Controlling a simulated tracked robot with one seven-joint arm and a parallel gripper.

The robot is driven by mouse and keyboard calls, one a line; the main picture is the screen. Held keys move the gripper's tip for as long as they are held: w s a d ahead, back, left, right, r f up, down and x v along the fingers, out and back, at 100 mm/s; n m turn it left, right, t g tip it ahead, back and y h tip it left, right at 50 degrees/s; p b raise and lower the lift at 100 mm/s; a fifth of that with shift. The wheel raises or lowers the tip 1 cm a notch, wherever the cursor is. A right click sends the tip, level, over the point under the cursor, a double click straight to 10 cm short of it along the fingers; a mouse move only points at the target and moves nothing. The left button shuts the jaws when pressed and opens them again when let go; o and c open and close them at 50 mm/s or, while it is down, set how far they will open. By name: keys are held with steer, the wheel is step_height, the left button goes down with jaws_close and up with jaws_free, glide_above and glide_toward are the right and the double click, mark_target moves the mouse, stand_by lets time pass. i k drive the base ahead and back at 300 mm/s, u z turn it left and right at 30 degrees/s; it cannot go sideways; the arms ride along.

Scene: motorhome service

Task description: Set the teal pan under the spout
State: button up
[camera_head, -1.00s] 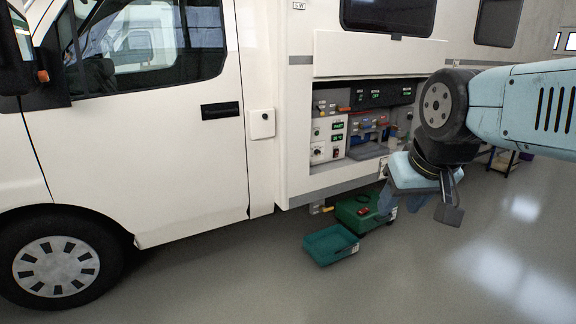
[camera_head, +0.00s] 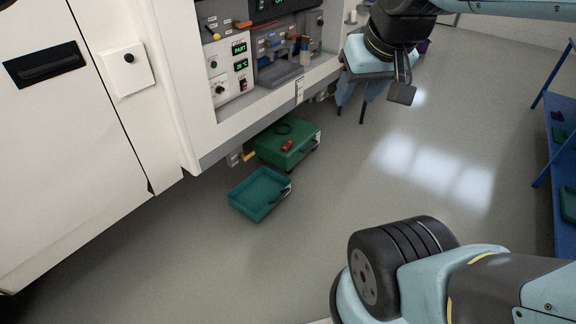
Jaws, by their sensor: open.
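The teal pan (camera_head: 258,195) is a shallow open tray on the grey floor beside the motorhome, with a small grey-white part at its right edge. It looks empty. A small fitting with a yellow part (camera_head: 248,156) sits under the motorhome's lower edge, just above and left of the pan; it may be the spout, but it is too small to tell. My gripper (camera_head: 350,114) is open and empty, fingers pointing down, in front of the service hatch, to the right of and above the pan in the picture. It is apart from the pan.
A green case (camera_head: 280,152) with a red item on top stands right behind the pan. The open service hatch (camera_head: 285,79) holds panels and switches. A blue shelf rack (camera_head: 553,125) stands at the right. The floor between is clear.

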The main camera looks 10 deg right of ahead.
mark_target(257, 196)
steer(key=z, duration=0.2)
steer(key=i, duration=1.25)
steer(key=z, duration=0.25)
